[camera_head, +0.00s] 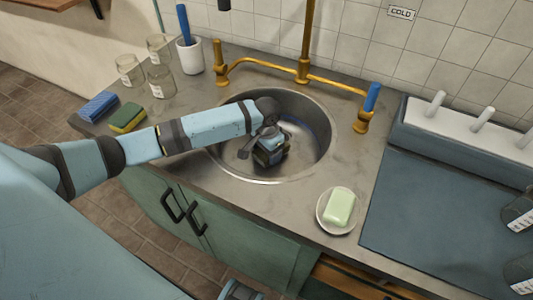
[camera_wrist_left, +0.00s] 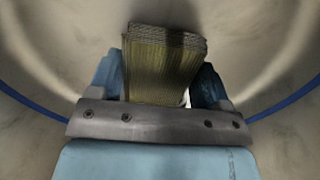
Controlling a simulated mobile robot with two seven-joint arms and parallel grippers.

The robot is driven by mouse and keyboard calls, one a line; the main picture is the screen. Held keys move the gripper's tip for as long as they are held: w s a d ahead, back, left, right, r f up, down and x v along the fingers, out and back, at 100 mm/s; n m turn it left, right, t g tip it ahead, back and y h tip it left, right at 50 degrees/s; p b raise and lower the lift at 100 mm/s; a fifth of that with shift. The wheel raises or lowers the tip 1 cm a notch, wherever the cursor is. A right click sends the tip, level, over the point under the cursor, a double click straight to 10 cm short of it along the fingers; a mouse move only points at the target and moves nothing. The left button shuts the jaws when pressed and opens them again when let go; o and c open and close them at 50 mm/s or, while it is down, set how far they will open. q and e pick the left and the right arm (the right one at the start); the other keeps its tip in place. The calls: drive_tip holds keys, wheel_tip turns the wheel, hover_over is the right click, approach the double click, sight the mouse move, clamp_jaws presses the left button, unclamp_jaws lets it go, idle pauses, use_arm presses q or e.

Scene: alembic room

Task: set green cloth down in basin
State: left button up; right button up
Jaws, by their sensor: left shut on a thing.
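The basin (camera_head: 318,118) is a round grey metal sink set into the counter. My left gripper (camera_head: 270,152) is down inside it, pointing at its floor. In the left wrist view the gripper (camera_wrist_left: 158,85) is shut on the green cloth (camera_wrist_left: 163,62), a folded, ribbed, yellowish-green bundle between the two blue fingers. The basin's pale wall and a blue ring (camera_wrist_left: 285,103) surround it there. In the head view my gripper and wrist hide most of the cloth. I cannot tell whether the cloth touches the basin floor.
A brass tap (camera_head: 303,70) stands behind the basin. Several glass jars (camera_head: 160,82), a white cup (camera_head: 189,56), a blue sponge (camera_head: 98,106) and a green-yellow sponge (camera_head: 127,117) are at left. A soap dish (camera_head: 323,220) and a rack (camera_head: 450,135) are at right.

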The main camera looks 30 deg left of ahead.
use_arm(q)
drive_tip(key=shift+f, duration=0.5)
use_arm(e)
drive_tip(key=shift+a+r, duration=0.1)
use_arm(q)
drive_tip(key=shift+f, duration=0.1)
drive_tip(key=o, duration=0.9)
use_arm(e)
drive_tip(key=shift+s+f, duration=0.1)
drive_tip(key=shift+f, duration=0.15)
use_arm(q)
wheel_tip(320, 180, up, 12)
drive_tip(key=p, duration=0.1)
drive_tip(key=shift+p, duration=0.4)
use_arm(e)
drive_tip(key=shift+r, duration=0.5)
drive_tip(key=shift+f, duration=0.1)
